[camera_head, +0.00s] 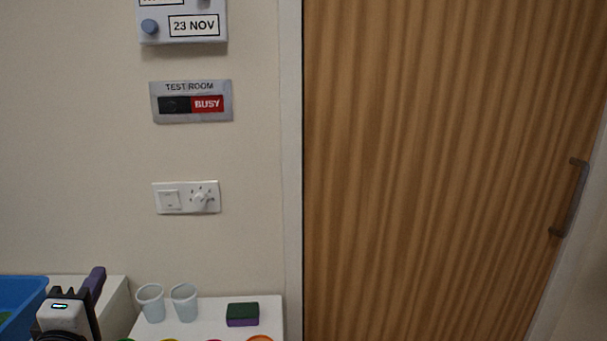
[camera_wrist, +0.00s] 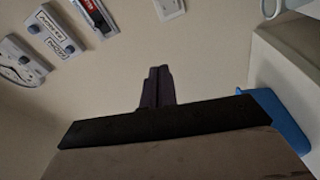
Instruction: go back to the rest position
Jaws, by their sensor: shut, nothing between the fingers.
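My gripper (camera_head: 97,273) is at the lower left of the head view, with its dark purple fingers pointing up and to the right. It is in front of the wall, beside a blue bin and left of two cups. In the wrist view my gripper (camera_wrist: 158,74) has its fingers together with nothing between them. Most of my arm is below the head view's lower edge.
A blue bin (camera_head: 25,288) is at the lower left. A white table (camera_head: 270,308) bears two pale cups (camera_head: 151,302) (camera_head: 184,302) and a green and purple sponge (camera_head: 242,314). A switch panel (camera_head: 187,197), signs and a wooden door (camera_head: 440,170) are behind.

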